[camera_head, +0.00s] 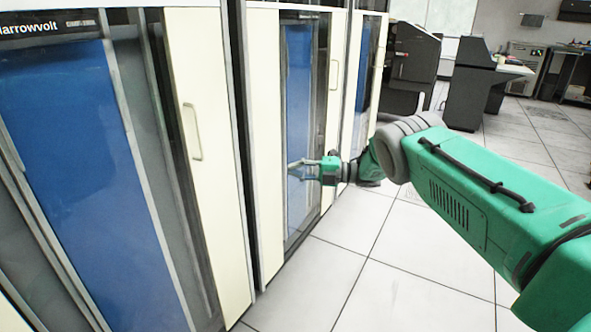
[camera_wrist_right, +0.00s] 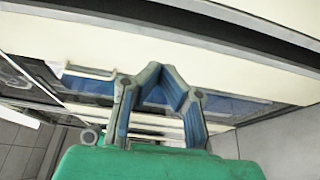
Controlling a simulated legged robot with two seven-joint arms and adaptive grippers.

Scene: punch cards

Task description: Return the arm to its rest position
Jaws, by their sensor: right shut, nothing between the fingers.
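My right arm (camera_head: 490,195) is green with a grey joint and reaches in from the right edge of the head view. Its gripper (camera_head: 292,169) is stretched out in front of a cabinet's blue glass panel, near the cabinet's lower half. In the right wrist view the two blue-grey fingers of the gripper (camera_wrist_right: 161,70) come together at their tips, with nothing between them. I cannot tell from these views whether the fingertips touch the cabinet. My left gripper is not in view.
A tall cream cabinet (camera_head: 208,150) with a blue window stands at the left. More cabinets (camera_head: 262,150) line up behind it. Dark consoles (camera_head: 470,85) and a desk stand at the back right. Tiled floor (camera_head: 345,265) is free below my right arm.

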